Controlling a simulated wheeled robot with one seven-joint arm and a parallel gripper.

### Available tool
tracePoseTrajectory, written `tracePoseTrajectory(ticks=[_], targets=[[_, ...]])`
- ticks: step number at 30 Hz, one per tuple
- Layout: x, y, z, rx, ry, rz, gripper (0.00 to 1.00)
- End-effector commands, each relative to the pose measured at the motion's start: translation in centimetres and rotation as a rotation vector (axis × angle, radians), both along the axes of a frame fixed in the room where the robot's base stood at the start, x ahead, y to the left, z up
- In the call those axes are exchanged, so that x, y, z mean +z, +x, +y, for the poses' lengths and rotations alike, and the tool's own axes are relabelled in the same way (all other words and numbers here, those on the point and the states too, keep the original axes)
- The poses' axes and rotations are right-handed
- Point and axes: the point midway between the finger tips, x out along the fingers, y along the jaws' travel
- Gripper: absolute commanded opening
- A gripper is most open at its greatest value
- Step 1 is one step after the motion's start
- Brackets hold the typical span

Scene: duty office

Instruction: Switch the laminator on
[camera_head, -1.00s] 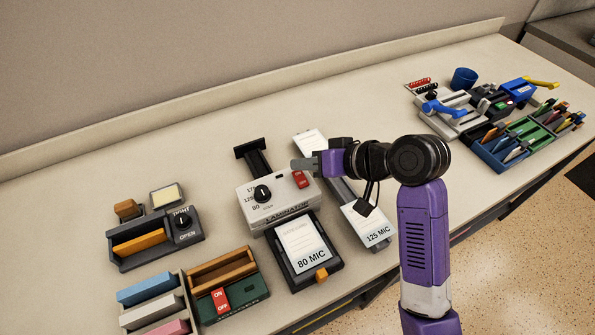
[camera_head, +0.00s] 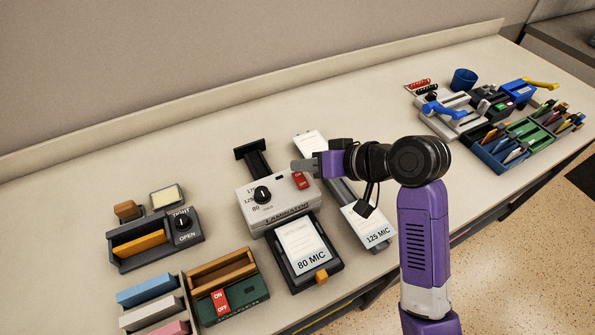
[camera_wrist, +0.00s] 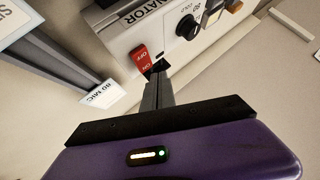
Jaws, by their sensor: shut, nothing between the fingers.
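The light grey laminator (camera_head: 275,212) stands in the middle of the counter. It has a black dial (camera_head: 262,194) and a red rocker switch (camera_head: 300,181) on its top. The switch shows large in the wrist view (camera_wrist: 141,58), with its ON and OFF lettering upside down. My gripper (camera_head: 297,165) is shut and empty, just behind the switch in the head view. In the wrist view the closed fingertips (camera_wrist: 158,72) are right beside the switch's ON end. I cannot tell whether they touch it, or which way the rocker is tipped.
An 80 MIC tray (camera_head: 318,276) lies in front of the laminator, and a 125 MIC tray (camera_head: 372,236) to its right. A green box with another red ON/OFF switch (camera_head: 221,301) is at front left. A dark unit with an OPEN dial (camera_head: 184,224) stands left. Office items crowd the far right.

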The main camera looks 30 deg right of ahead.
Motion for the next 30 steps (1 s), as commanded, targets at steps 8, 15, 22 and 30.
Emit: tracePoseTrajectory(ticks=[8,15,22,30], targets=[[0.00,0.00,0.00,0.000,0.000,0.000,0.00],[0.00,0.00,0.00,0.000,0.000,0.000,0.00],[-0.12,0.01,0.00,0.000,0.000,0.000,0.00],[-0.83,0.12,0.02,0.000,0.000,0.001,0.00]])
